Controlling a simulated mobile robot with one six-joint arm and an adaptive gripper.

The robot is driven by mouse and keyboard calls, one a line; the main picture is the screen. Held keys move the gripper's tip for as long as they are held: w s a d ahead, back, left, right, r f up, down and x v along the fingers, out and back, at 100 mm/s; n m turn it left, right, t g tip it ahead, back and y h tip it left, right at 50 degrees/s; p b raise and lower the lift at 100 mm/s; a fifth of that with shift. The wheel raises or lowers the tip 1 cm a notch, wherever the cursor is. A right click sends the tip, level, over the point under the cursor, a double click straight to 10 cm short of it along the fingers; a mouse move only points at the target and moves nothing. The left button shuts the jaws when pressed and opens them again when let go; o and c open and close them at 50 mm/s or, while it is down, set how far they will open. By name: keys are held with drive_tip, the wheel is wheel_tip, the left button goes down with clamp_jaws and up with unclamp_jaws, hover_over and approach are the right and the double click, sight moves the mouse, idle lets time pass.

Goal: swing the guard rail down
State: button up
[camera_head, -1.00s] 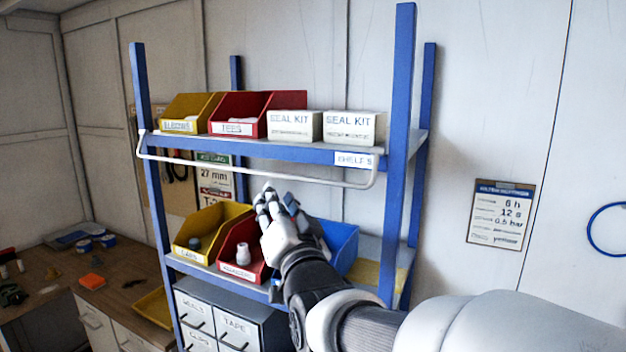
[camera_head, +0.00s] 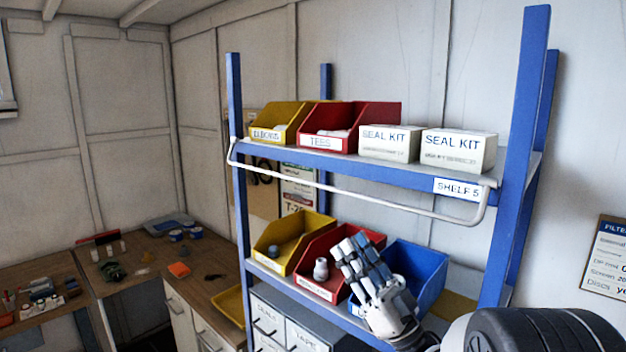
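The guard rail (camera_head: 360,197) is a thin white bar with bent ends on the blue shelf rack. It hangs in front of and below the upper shelf edge (camera_head: 375,170), which is labelled SHELF 5. My gripper (camera_head: 358,248) is below the rail, in front of the lower shelf's red and blue bins. Its fingers point up and to the left, apart from the rail, and nothing shows in them. Whether they are open or shut is unclear. It hides part of the blue bin.
The upper shelf holds a yellow bin (camera_head: 268,134), a red bin (camera_head: 322,142) and two seal kit boxes (camera_head: 388,146). The lower shelf holds a yellow bin (camera_head: 278,265), a red bin (camera_head: 312,287) and a blue bin (camera_head: 432,268). A rack post (camera_head: 513,170) stands at right.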

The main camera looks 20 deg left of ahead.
sight(310, 183)
drive_tip(key=p+x, duration=0.3)
drive_tip(key=x, duration=1.3)
drive_tip(key=shift+w+a, duration=0.1)
drive_tip(key=shift+c, duration=0.4)
clamp_jaws()
